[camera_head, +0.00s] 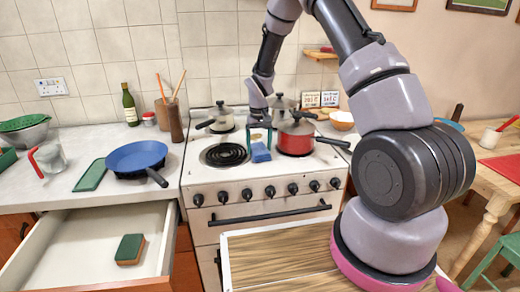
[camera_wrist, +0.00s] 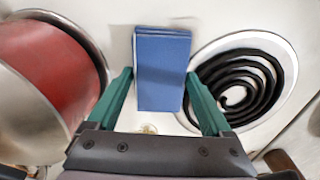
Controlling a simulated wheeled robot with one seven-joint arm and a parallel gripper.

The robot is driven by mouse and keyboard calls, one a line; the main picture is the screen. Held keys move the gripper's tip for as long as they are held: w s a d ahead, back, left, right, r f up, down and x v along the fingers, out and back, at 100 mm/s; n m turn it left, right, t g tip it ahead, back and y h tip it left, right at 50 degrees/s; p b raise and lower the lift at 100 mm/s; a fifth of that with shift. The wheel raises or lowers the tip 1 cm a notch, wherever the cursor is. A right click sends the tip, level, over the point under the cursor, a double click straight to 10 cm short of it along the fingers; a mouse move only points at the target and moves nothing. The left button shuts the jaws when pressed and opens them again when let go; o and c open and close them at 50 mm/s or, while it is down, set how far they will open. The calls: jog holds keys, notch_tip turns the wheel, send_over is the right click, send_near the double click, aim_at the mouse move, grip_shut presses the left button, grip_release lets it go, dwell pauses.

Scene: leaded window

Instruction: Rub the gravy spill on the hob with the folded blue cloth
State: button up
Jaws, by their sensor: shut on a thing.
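The folded blue cloth (camera_head: 261,153) is on or just above the white hob (camera_head: 198,172), between the black coil ring and the red pot. My gripper (camera_head: 260,138) points down over it, with its green fingers on either side. In the wrist view the cloth (camera_wrist: 163,68) lies between the fingertips of my gripper (camera_wrist: 159,78), which is shut on it. I cannot make out the gravy spill for certain. A small pale brownish spot (camera_wrist: 148,128) shows near the gripper's base in the wrist view.
The red pot (camera_head: 294,138) stands close on the right, its handle pointing right. The bare coil ring (camera_head: 224,155) is on the left. Steel pots (camera_head: 221,118) stand behind. A blue pan (camera_head: 136,155) is on the left counter. An open drawer (camera_head: 84,245) holds a sponge (camera_head: 130,248).

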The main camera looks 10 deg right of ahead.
jog(key=shift+f, duration=0.1)
jog(key=shift+s, duration=3.75)
jog(key=shift+r, duration=0.2)
jog(key=shift+r, duration=3)
notch_tip(320, 180, up, 3)
jog(key=shift+f, duration=0.1)
